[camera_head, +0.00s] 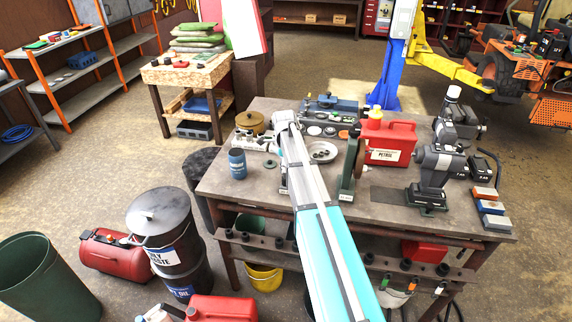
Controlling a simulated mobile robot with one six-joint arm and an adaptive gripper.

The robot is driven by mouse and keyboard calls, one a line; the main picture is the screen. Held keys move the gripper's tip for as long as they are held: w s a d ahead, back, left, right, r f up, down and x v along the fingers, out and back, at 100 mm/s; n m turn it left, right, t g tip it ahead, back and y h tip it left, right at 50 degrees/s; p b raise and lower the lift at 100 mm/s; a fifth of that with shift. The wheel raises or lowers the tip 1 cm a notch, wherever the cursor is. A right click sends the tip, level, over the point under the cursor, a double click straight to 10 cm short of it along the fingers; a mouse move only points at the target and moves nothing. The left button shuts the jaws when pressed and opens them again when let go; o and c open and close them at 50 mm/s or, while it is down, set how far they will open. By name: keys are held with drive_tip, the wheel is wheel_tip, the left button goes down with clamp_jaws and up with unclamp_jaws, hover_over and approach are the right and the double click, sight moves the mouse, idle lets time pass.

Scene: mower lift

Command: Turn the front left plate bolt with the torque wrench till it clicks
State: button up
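My arm reaches up from the bottom over the workbench (375,225), and its far end is above the bench's left half. I cannot make out my gripper or its fingers; the arm may hide them. I cannot pick out a torque wrench or the front left plate bolt. An orange machine (550,110), apparently the mower, stands at the upper right edge, partly cut off, with a dark wheel (497,72). A yellow lift arm (447,68) reaches towards it from a blue post (386,75).
An oily-waste bin (165,240) and red tank (105,252) stand left. Floor is open between bench and lift.

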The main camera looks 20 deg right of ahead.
drive_tip(key=shift+n, duration=0.7)
drive_tip(key=o, duration=1.4)
drive_tip(key=shift+r, duration=0.1)
drive_tip(key=shift+a, duration=0.15)
